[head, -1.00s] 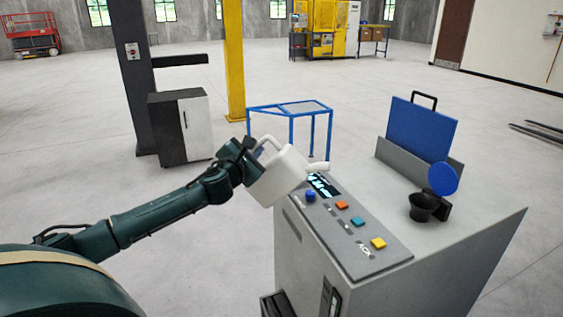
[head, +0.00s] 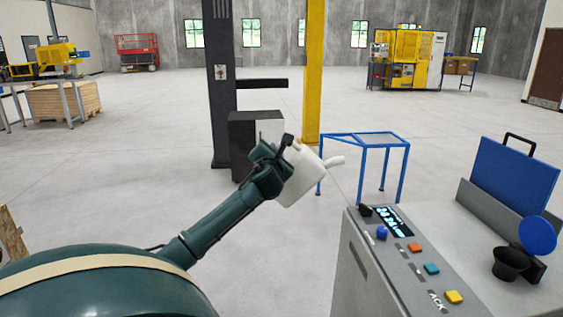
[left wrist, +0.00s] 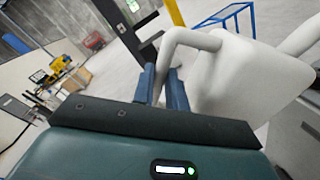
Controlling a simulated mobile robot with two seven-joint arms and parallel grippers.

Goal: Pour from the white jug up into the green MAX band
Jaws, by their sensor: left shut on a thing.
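My left gripper (head: 272,163) is shut on the handle of the white jug (head: 304,181). The jug is held up in the air, left of the grey machine cabinet (head: 347,272), with its spout pointing right. In the left wrist view the jug (left wrist: 235,75) fills the right side, and its handle runs between the fingers of the gripper (left wrist: 172,90). A black funnel-shaped filler (head: 509,262) stands on the cabinet top, with a round blue lid (head: 537,234) open beside it. I see no green MAX band. My right gripper is not in view.
The cabinet has a small display (head: 389,221) and several coloured buttons. A blue panel with a black handle (head: 514,172) stands at its back. A blue-framed table (head: 364,140), a yellow column (head: 314,80) and a black-and-white cabinet (head: 244,146) stand behind the jug. Floor to the left is open.

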